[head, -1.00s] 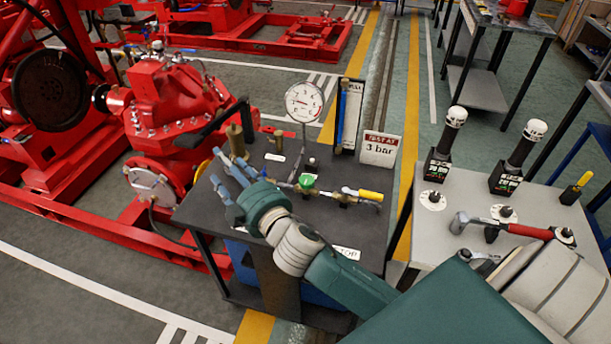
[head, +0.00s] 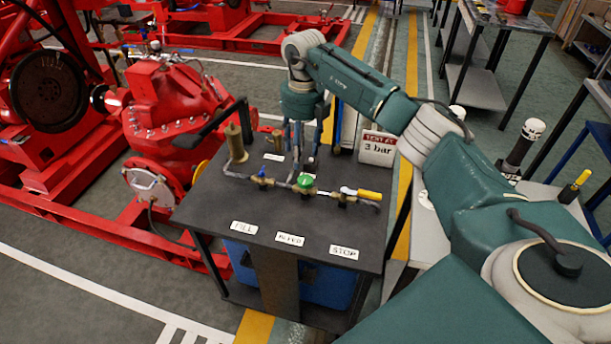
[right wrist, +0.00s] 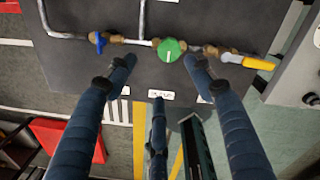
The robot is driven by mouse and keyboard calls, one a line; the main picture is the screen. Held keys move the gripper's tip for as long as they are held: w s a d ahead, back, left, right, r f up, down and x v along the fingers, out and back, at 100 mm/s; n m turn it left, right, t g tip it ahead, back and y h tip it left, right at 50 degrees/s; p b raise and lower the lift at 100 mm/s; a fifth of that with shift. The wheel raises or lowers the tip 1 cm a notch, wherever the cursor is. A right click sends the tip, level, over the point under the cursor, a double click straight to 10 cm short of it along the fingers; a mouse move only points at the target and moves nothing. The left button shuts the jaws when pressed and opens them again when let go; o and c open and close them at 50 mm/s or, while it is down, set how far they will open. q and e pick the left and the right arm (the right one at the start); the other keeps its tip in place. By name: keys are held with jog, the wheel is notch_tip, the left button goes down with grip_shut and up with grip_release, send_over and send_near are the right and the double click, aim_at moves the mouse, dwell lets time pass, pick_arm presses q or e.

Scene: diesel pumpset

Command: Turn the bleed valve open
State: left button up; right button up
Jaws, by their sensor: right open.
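The valve with the round green knob (head: 306,181) sits mid-pipe on the dark bench top, behind the middle label, which seems to read BLEED (head: 289,240). In the right wrist view the green knob (right wrist: 170,50) shows unobstructed, with a pale line on it. My right gripper (head: 301,160) points down over the bench, just behind the knob in the head view. Its fingers (right wrist: 160,65) are spread and empty, with the knob showing between and slightly beyond the tips. I cannot tell its exact height above the knob. My left gripper is out of view.
A blue-handled valve (head: 262,174) is left of the knob, a yellow-handled valve (head: 366,194) right. A brass post (head: 235,144) and a 3 bar sign (head: 378,149) stand on the bench. The red pump (head: 172,110) is at left. The bench front is clear.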

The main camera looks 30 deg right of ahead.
aim_at(305, 179)
jog(key=f, duration=0.3)
jog(key=f+p, duration=0.1)
jog(key=f, duration=0.3)
jog(key=d+f+p, duration=0.1)
jog(key=f, duration=0.2)
jog(key=shift+s+d+f, duration=0.1)
jog(key=shift+s+f, duration=0.05)
jog(key=shift+s, duration=0.1)
jog(key=c, duration=1.2)
jog(key=shift+o, duration=0.2)
